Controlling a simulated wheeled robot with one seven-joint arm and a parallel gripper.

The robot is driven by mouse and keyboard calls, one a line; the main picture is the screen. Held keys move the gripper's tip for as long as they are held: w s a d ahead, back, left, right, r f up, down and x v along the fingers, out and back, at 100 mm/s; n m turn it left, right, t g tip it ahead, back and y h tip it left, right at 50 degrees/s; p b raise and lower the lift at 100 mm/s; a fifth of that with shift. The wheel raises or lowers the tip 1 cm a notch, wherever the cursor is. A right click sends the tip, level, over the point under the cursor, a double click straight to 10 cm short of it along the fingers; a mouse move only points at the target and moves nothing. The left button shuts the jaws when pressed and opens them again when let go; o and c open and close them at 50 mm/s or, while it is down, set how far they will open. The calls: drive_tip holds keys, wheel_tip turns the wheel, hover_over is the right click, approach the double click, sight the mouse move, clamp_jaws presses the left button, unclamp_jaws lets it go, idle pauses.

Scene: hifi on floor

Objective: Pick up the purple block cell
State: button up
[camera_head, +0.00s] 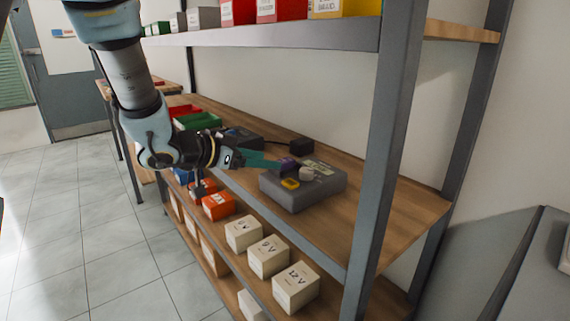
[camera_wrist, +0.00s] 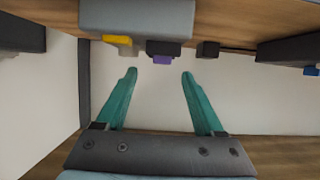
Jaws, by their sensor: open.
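The purple block cell (camera_head: 287,162) is small and sits at the far left edge of a grey box-shaped device on the shelf. In the wrist view the purple block (camera_wrist: 162,58) shows just beyond and between my fingertips, with a dark part beside it. My gripper (camera_head: 273,163) has teal fingers and reaches in from the left, close to the block. In the wrist view my gripper (camera_wrist: 159,74) is open, with nothing between the fingers. I cannot tell whether a finger touches the block.
The grey device (camera_head: 322,190) also bears a yellow piece (camera_head: 290,184) and a pale round knob (camera_head: 306,174). A black box (camera_head: 301,146) stands behind. A grey post (camera_head: 385,160) rises at the front right. Labelled boxes (camera_head: 268,256) fill the lower shelf. Bare wood lies right of the device.

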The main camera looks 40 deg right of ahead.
sight(284, 161)
drive_tip(key=shift+p+x, duration=0.9)
drive_tip(key=shift+x, duration=2)
drive_tip(key=shift+w+d+r, duration=0.1)
drive_tip(key=shift+w+r, duration=0.05)
drive_tip(key=shift+c, duration=0.2)
clamp_jaws()
